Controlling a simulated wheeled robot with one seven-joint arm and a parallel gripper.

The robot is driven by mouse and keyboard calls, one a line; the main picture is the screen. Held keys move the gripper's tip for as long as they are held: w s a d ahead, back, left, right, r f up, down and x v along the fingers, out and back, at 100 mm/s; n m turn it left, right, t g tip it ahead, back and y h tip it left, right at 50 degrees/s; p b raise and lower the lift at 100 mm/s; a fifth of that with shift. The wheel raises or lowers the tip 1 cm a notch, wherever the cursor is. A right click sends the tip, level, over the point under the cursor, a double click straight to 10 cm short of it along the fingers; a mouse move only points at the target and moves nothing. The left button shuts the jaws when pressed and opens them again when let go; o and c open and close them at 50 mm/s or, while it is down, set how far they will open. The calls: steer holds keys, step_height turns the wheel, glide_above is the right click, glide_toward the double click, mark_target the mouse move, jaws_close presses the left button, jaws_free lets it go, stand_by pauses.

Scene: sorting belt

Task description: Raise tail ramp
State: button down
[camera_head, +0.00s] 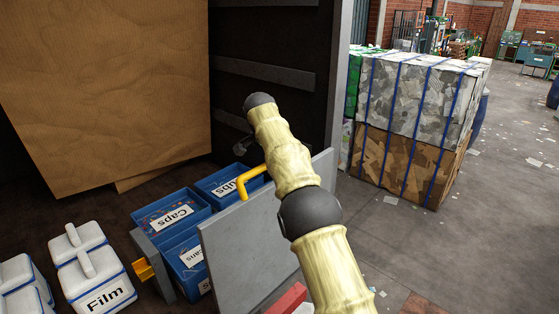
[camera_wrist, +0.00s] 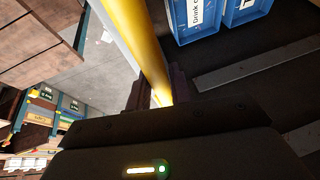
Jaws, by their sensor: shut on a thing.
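The tail ramp (camera_head: 245,250) is a grey flat panel, standing steeply raised with a slight tilt at the truck's open end in the head view. A yellow handle (camera_head: 250,178) rises from its top edge and runs behind my arm. In the wrist view the yellow bar (camera_wrist: 138,45) passes between the jaws of my gripper (camera_wrist: 158,95), which is shut on it. In the head view my gripper is hidden behind my cream-covered arm. How far the ramp is from fully upright cannot be told.
Blue bins (camera_head: 170,217) and white Film containers (camera_head: 95,275) stand inside the truck. A large cardboard sheet (camera_head: 110,90) leans at the left. A grey post with a yellow latch (camera_head: 146,270) stands left of the ramp. Strapped bales (camera_head: 410,100) stand right; floor beyond is open.

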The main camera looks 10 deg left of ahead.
steer(key=shift+w+a+r+t+y, duration=0.15)
steer(key=shift+a+r, duration=0.15)
steer(key=shift+a, duration=0.2)
steer(key=shift+w+a+r+t+y, duration=0.15)
steer(key=shift+a+r, duration=0.1)
steer(key=shift+a, duration=0.25)
steer(key=c, duration=1.4)
jaws_free()
steer(key=shift+o, duration=0.6)
steer(key=shift+w+a+f, duration=0.2)
steer(key=shift+w+a, duration=0.05)
steer(key=shift+w, duration=0.05)
steer(key=shift+o, duration=0.9)
steer(key=shift+w+a+f, duration=0.1)
steer(key=shift+a+f, duration=0.05)
steer(key=shift+a, duration=0.05)
steer(key=shift+d, duration=0.25)
steer(key=shift+c, duration=1)
